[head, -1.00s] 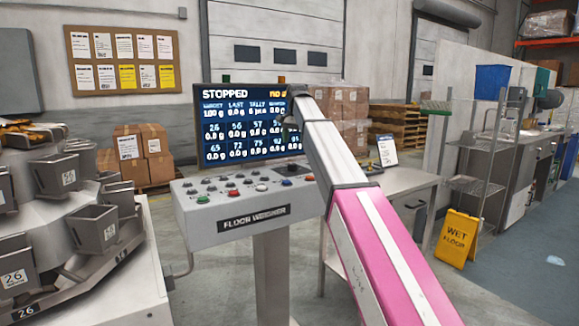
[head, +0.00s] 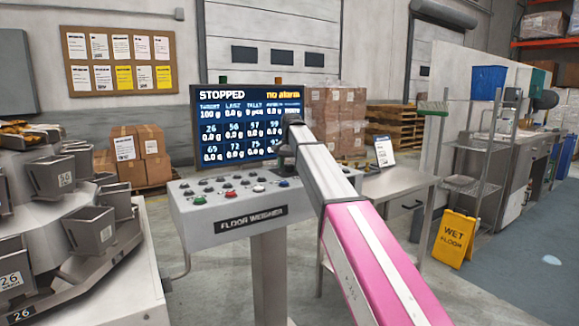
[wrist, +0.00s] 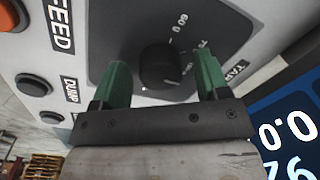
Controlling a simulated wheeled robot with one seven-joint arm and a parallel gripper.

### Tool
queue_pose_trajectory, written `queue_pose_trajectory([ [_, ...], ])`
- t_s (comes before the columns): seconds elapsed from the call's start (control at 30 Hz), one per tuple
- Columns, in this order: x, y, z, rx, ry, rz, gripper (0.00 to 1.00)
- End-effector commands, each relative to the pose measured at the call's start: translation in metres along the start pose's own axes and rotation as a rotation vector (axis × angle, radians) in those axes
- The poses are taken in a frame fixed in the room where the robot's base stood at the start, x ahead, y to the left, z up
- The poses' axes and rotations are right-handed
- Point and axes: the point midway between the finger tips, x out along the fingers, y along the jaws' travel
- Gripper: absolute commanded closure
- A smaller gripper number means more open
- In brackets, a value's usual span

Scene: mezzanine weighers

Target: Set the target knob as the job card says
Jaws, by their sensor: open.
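The target knob (wrist: 158,68) is a round black knob on a dark dial plate in the wrist view. Printed numbers beside it include what reads as 60 and 75; a label starting "TAR" (wrist: 238,74) is partly cut off. My gripper (wrist: 162,70) has its green fingers apart, one on each side of the knob; I cannot tell whether they touch it. In the head view my arm hides the knob and most of the gripper. The console (head: 190,213) is labelled FLOOR WEIGHER. Its screen (head: 240,120) reads STOPPED, no alarm, target 100 g. A white card (head: 385,151) stands on the table, its text unreadable.
FEED and DUMP buttons (wrist: 32,84) lie left of the dial in the wrist view. The weigher with several hoppers (head: 90,235) stands left of the console. The side table (head: 395,184) and a yellow wet floor sign (head: 455,238) are at right. A notice board (head: 118,47) hangs behind.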

Motion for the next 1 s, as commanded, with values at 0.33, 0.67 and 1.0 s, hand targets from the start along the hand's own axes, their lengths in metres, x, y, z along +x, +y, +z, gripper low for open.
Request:
queue_pose_trajectory([
  [0.33,-0.0001,0.0,-0.0001,0.0,0.0,0.0,0.81],
  [0.67,-0.0001,-0.0001,-0.0002,-0.028,-0.002,-0.001,0.8],
  [1.0,-0.0002,-0.0001,-0.0007,-0.232,-0.012,-0.002,0.8],
])
